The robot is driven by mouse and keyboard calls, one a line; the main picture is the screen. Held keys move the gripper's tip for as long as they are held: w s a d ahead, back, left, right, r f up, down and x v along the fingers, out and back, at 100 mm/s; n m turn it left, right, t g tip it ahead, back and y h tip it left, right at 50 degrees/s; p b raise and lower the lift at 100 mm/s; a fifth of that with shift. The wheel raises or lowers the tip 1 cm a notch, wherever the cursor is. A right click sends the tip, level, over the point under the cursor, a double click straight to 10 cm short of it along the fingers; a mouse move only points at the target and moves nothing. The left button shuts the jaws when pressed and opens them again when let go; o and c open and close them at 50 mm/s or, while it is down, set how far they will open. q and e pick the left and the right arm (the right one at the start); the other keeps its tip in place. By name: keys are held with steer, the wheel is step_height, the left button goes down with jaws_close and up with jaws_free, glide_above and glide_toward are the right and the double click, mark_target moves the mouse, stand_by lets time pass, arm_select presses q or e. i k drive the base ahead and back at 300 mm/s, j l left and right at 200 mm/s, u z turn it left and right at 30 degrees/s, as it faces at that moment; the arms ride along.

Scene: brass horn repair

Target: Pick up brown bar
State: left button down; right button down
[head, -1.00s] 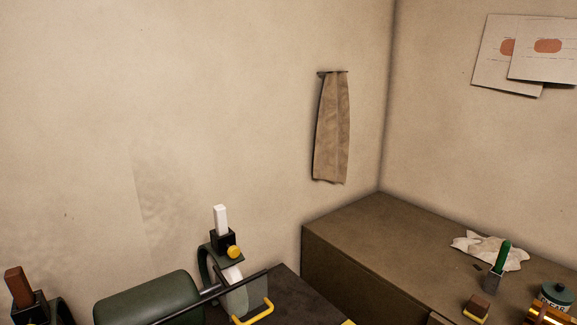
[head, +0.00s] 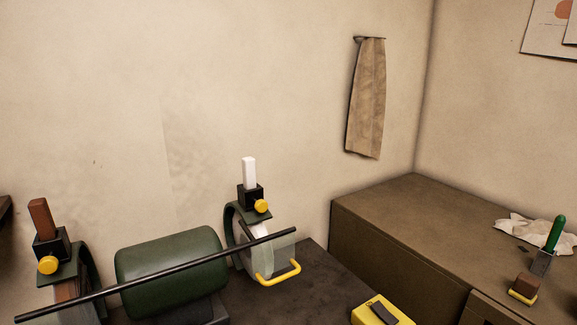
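A brown bar (head: 41,218) stands upright in a black holder (head: 52,247) with a yellow knob, on top of the left wheel guard of a green bench machine (head: 172,270). A similar white bar (head: 249,172) stands in the holder on the right wheel guard. Neither of my grippers shows in the head view.
A long black rod (head: 160,275) runs across the front of the machine. A yellow box (head: 380,312) is at the bottom. The brown cabinet (head: 400,215) at the right holds a crumpled cloth (head: 515,226) and a green-handled tool (head: 556,233). A tan cloth (head: 367,97) hangs on the wall.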

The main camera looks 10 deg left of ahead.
mark_target(40, 211)
steer(key=u, duration=1.5)
